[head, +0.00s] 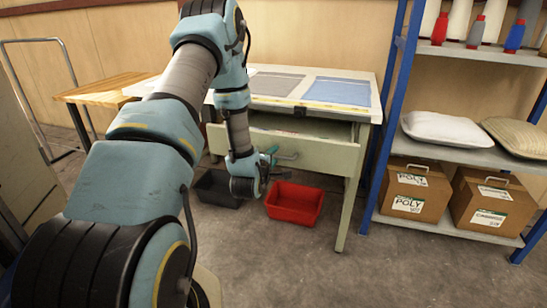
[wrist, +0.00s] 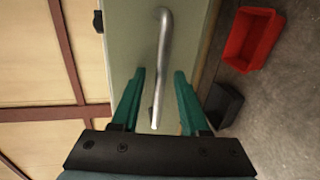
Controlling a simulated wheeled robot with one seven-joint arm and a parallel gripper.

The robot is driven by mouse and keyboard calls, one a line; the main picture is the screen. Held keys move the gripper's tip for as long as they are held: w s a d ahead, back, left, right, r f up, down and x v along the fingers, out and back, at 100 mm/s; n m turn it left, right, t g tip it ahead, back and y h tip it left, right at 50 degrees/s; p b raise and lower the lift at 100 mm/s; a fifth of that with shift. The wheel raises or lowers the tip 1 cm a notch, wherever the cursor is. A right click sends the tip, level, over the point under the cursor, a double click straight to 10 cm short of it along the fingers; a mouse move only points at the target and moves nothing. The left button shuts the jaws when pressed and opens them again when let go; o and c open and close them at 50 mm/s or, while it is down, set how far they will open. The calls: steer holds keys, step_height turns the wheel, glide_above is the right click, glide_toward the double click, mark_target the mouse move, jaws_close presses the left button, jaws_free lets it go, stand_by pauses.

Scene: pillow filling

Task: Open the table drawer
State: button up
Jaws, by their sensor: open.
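The table (head: 376,110) has a pale drawer (head: 325,157) under its top. The drawer stands partly out, with a gap showing its inside above the front panel. A curved metal handle (head: 289,156) is on the drawer front; it also shows in the wrist view (wrist: 163,50). My gripper (head: 272,157) is at the handle, in front of the drawer. In the wrist view my gripper's green fingers (wrist: 158,85) are apart, with the lower part of the handle between them. I cannot tell whether either finger touches the handle.
A red bin (head: 294,205) and a black bin (head: 217,188) stand on the floor below the drawer. A blue-framed shelf (head: 393,110) at right holds pillows (head: 445,129), boxes (head: 415,190) and spools. A wooden side table (head: 95,90) is at left. Floor in front is clear.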

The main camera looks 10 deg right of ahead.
steer(key=b+v, duration=0.1)
steer(key=v, duration=0.9)
steer(key=shift+s+b, duration=0.4)
steer(key=shift+a+r, duration=0.1)
steer(key=shift+a, duration=0.05)
steer(key=s+a+r+m+g+y+p, duration=0.1)
steer(key=a+r+m+g+y+p, duration=0.5)
steer(key=a+m, duration=0.25)
steer(key=s+a+r+m+g+p, duration=0.1)
steer(key=s+a+r+m+g, duration=0.1)
steer(key=s, duration=0.5)
steer(key=s+a+r+m+g+y+p, duration=0.1)
steer(key=s+a+r+m+g+p, duration=0.1)
steer(key=s+a+r, duration=0.4)
step_height(320, 180, up, 3)
steer(key=shift+s+a+r+m+g, duration=0.25)
steer(key=shift+s+m+g, duration=0.25)
steer(key=shift+g, duration=0.5)
